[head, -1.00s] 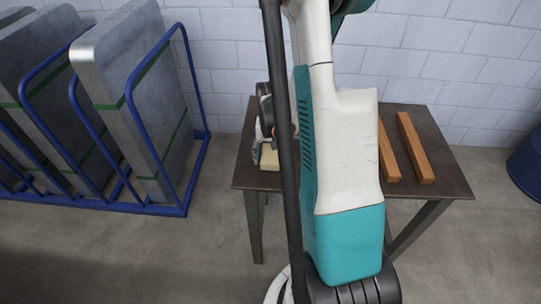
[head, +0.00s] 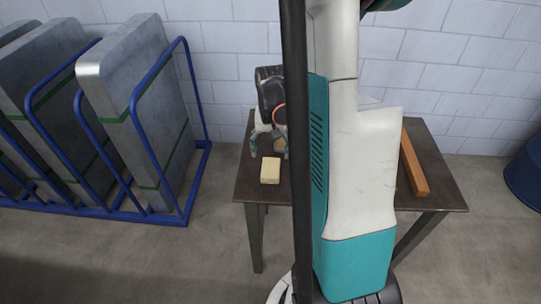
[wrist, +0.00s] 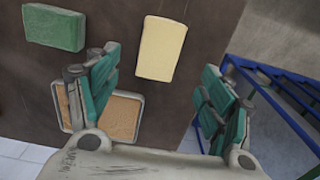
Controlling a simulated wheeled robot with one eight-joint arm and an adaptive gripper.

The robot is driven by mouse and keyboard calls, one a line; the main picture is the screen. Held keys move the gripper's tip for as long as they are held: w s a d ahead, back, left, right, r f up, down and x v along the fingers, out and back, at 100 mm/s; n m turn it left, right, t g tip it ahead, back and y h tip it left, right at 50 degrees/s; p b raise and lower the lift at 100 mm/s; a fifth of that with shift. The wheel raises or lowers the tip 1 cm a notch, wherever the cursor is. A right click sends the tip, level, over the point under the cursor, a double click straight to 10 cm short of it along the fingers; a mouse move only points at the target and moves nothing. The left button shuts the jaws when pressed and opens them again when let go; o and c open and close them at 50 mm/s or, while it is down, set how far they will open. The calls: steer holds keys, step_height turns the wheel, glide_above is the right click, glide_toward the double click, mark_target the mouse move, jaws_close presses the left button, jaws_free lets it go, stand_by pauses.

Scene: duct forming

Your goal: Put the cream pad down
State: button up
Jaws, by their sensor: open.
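The cream pad (head: 270,170) lies flat near the front left of the dark table. It also shows in the wrist view (wrist: 160,48), uncovered on the brown tabletop. My gripper (head: 267,148) is just behind the pad in the head view, apart from it. In the wrist view my gripper (wrist: 160,72) has its teal fingers spread wide with nothing held between them, and the pad lies beyond the gap.
A green block (wrist: 54,27) and a tan, light-rimmed panel (wrist: 112,115), partly behind a finger, lie on the table (head: 440,190). A wooden bar (head: 413,165) lies at the right. A blue rack (head: 150,218) with grey slabs stands left.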

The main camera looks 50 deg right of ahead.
steer(key=shift+r, duration=1)
